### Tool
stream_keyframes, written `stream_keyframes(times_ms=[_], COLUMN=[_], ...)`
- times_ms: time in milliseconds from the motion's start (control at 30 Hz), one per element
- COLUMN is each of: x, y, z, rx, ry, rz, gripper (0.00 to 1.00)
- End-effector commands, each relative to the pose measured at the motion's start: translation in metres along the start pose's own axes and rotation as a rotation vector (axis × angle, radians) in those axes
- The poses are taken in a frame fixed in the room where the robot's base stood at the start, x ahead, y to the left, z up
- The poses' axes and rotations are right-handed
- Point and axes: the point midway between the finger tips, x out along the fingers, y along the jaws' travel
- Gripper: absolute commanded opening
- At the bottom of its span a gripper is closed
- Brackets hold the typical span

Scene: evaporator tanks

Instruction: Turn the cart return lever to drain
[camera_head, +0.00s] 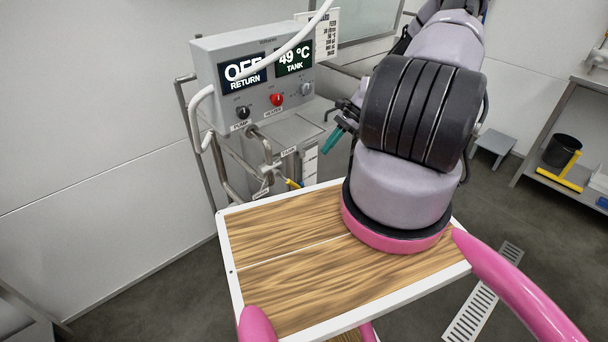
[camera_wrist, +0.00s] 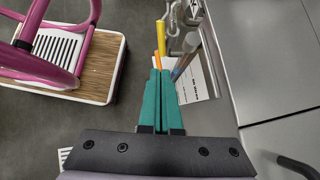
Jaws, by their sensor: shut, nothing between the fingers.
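The grey cart (camera_head: 255,90) stands at the left of the head view, with a control box whose displays read OFF RETURN and 49 °C TANK. Below the box, metal pipes (camera_head: 265,150) carry small labels, one reading TANK. A yellow lever (camera_head: 292,184) shows low by these pipes, partly hidden by the wooden deck. In the wrist view, a yellow lever part (camera_wrist: 161,34) lies just beyond my fingertips, with an orange piece (camera_wrist: 157,59) closer to them. My gripper (camera_wrist: 160,72) has teal fingers, closed together and empty; it also shows in the head view (camera_head: 335,136). Contact is unclear.
My wooden deck fills the foreground of the head view. The box bears a black knob (camera_head: 243,112) and a red knob (camera_head: 276,99). A white hose (camera_head: 290,45) crosses its front. A shelf (camera_head: 560,170) with a black bucket (camera_head: 562,150) stands at right. A floor drain grate (camera_head: 485,300) lies at lower right.

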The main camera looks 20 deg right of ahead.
Motion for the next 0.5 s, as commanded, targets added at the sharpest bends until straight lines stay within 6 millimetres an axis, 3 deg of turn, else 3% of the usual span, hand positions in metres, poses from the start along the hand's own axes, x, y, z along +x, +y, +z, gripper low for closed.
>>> stream_keyframes(times_ms=[167,500], x=[0.013,0.084], y=[-0.002,-0.002], z=[0.0,0.0], rx=[-0.016,-0.012], ry=[0.009,0.005], rz=[-0.007,-0.005], gripper=[0.0,0.0])
